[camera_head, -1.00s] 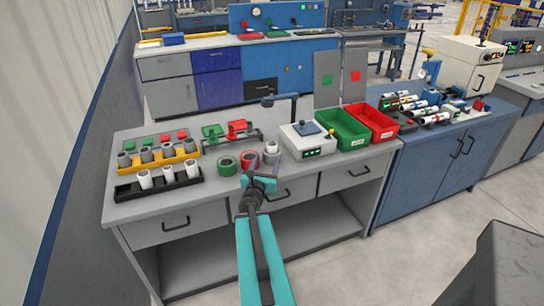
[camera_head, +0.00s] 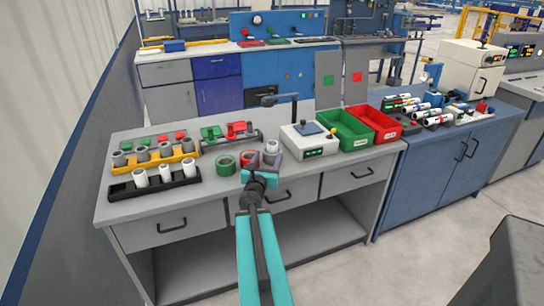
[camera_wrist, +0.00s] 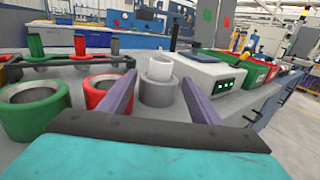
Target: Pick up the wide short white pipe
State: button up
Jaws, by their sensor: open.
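A short white pipe (camera_wrist: 161,68) stands upright in a wide grey ring-shaped holder (camera_wrist: 160,92) in the wrist view. My gripper (camera_wrist: 158,78) is open and empty. Its two purple fingers lie to the left and right of the pipe and grey holder in the wrist view, with the pipe beyond the tips. In the head view my gripper (camera_head: 266,164) is just in front of the holder and partly covers it. Whether the fingers touch anything cannot be told.
A red ring (camera_wrist: 102,90) and a green ring (camera_wrist: 34,108) stand to the left of the grey holder. A white control box (camera_wrist: 208,76) is close on its right. Several white pipes stand in a black rack (camera_head: 125,190) at left. Green (camera_head: 341,143) and red (camera_head: 392,134) bins stand right.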

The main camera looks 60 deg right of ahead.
aim_at(271, 149)
jog(key=shift+b+x, duration=0.95)
jog(key=shift+b, duration=0.4)
jog(key=shift+w+d+b, duration=0.1)
jog(key=shift+d+b, duration=0.35)
jog(key=shift+b, duration=0.15)
jog(key=shift+p+x, duration=0.35)
jog(key=shift+x, duration=2.45)
jog(key=c, duration=1.2)
